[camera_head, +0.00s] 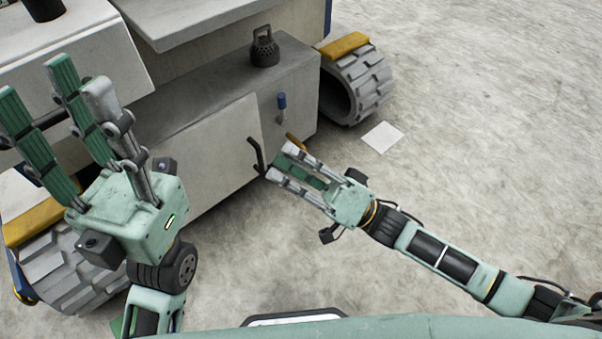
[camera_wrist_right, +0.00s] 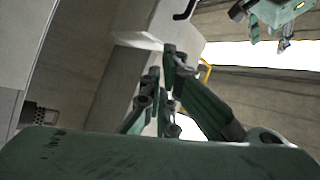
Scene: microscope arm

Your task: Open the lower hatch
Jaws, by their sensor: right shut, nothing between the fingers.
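The lower hatch (camera_head: 195,150) is a pale grey panel on the low side of the machine. A black bar handle (camera_head: 256,157) stands at its right edge. I cannot tell whether the hatch is ajar. My right gripper (camera_head: 281,168) is shut and empty, its fingertips just right of the handle; contact is unclear. In the right wrist view, its fingers (camera_wrist_right: 168,75) are close together, and a dark handle (camera_wrist_right: 184,11) shows above them on a pale panel. My left gripper (camera_head: 52,80) is open and empty, fingers up, in front of the machine at the left.
A blue-tipped lever (camera_head: 282,101) and a yellow bar (camera_head: 296,142) are right of the hatch. A dark lantern-like object (camera_head: 265,47) stands on the machine's ledge. A grey track (camera_head: 357,82) is beyond. The concrete floor (camera_head: 480,150) at right is mostly clear, with a white square (camera_head: 383,137).

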